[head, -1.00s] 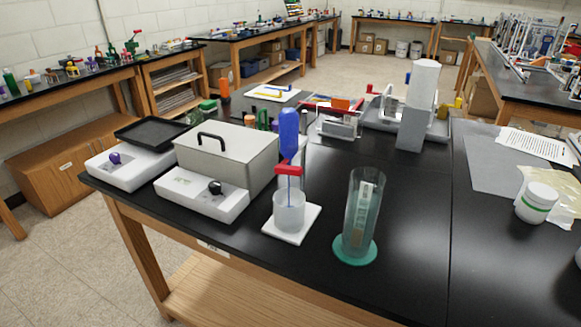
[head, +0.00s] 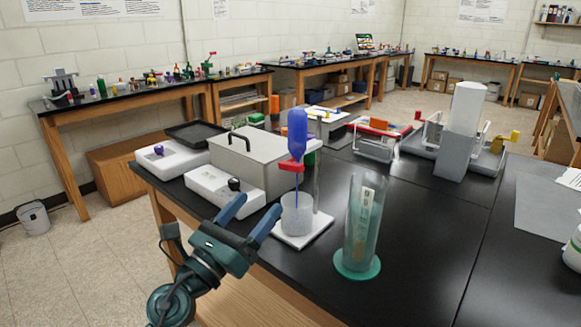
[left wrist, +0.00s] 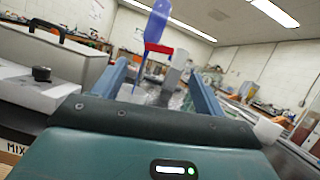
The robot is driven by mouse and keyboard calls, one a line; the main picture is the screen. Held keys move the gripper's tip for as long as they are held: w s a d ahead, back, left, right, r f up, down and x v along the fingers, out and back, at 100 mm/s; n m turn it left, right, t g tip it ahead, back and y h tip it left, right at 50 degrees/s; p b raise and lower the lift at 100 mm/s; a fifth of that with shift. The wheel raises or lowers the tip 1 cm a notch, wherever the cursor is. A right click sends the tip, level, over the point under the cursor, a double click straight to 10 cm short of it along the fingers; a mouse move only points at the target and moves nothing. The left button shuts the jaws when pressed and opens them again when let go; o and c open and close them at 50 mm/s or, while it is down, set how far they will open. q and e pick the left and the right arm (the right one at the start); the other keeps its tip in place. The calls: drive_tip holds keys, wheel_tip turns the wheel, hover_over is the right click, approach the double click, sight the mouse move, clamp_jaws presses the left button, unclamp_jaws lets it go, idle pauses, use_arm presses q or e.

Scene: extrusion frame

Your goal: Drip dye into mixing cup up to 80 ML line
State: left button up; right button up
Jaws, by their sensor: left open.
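A blue dye bottle (head: 297,135) hangs nozzle-down in a stand with a red clamp or valve (head: 291,166). A thin blue line runs down from it into the clear mixing cup (head: 296,213), which stands on the white stand base (head: 304,238). The cup's fill level and markings are too small to read. My left gripper (head: 256,213) is open and empty, in front and to the left of the cup, at the table's front edge. In the left wrist view the blue bottle (left wrist: 157,22) and red part (left wrist: 158,48) show between the open fingers. My right gripper does not show.
A clear cylinder on a green base (head: 357,265) stands right of the cup. A white box with a black knob (head: 225,190) and a grey lidded box (head: 262,155) stand left and behind. The black tabletop (head: 435,260) is clear at the right front.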

sight(288, 167)
use_arm(q)
drive_tip(key=p+x, duration=0.1)
drive_tip(key=x, duration=1.1)
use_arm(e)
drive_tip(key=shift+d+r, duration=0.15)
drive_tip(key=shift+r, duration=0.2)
use_arm(q)
drive_tip(key=shift+c, duration=0.3)
